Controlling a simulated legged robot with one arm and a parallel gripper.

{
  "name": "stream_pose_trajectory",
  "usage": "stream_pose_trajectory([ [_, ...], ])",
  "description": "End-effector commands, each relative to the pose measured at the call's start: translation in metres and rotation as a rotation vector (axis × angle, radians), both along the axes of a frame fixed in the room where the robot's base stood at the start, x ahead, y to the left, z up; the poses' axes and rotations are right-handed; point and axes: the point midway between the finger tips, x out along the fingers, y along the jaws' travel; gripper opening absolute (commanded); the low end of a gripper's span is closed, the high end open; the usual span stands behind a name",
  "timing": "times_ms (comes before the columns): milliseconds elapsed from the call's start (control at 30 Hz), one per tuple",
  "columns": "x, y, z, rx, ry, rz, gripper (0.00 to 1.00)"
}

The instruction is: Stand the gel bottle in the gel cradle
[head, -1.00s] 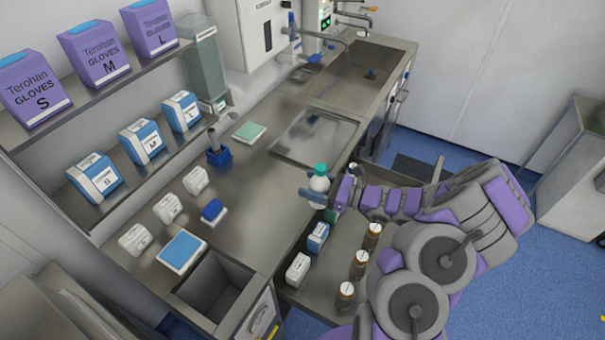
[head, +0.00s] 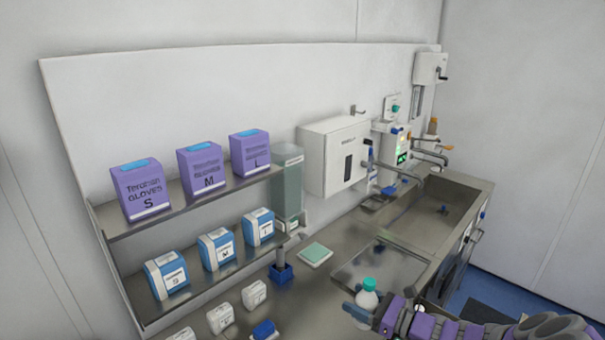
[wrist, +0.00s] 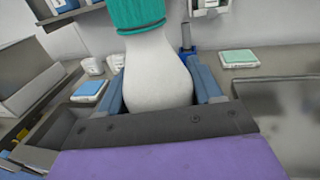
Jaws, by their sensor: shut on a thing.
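The gel bottle (head: 367,298) is white with a teal cap and stands roughly upright between the jaws of my gripper (head: 364,311), at the lower middle of the head view. In the wrist view the bottle (wrist: 158,72) fills the middle, and the blue fingers of my gripper (wrist: 160,88) are shut on its two sides. The bottle's lower end is hidden behind the gripper body. I cannot tell surely which thing is the gel cradle. A blue fixture (head: 375,202) sits below the wall dispenser, and a blue holder with a dark upright piece (head: 281,272) stands on the counter.
A green-topped pad (head: 316,254) lies on the counter beside a flat metal tray (head: 381,268). The sink (head: 440,208) is at the back right. Shelves with glove boxes (head: 202,166) line the left wall. Small white boxes (head: 220,318) stand at the front left.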

Motion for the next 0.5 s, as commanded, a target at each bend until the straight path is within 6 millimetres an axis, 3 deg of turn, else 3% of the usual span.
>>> stream_pose_trajectory([
  [200, 0.0119, 0.0109, 0.012, 0.005, -0.003, 0.001, 0.19],
  [500, 0.0131, 0.0117, 0.0131, 0.007, -0.002, 0.0, 0.19],
])
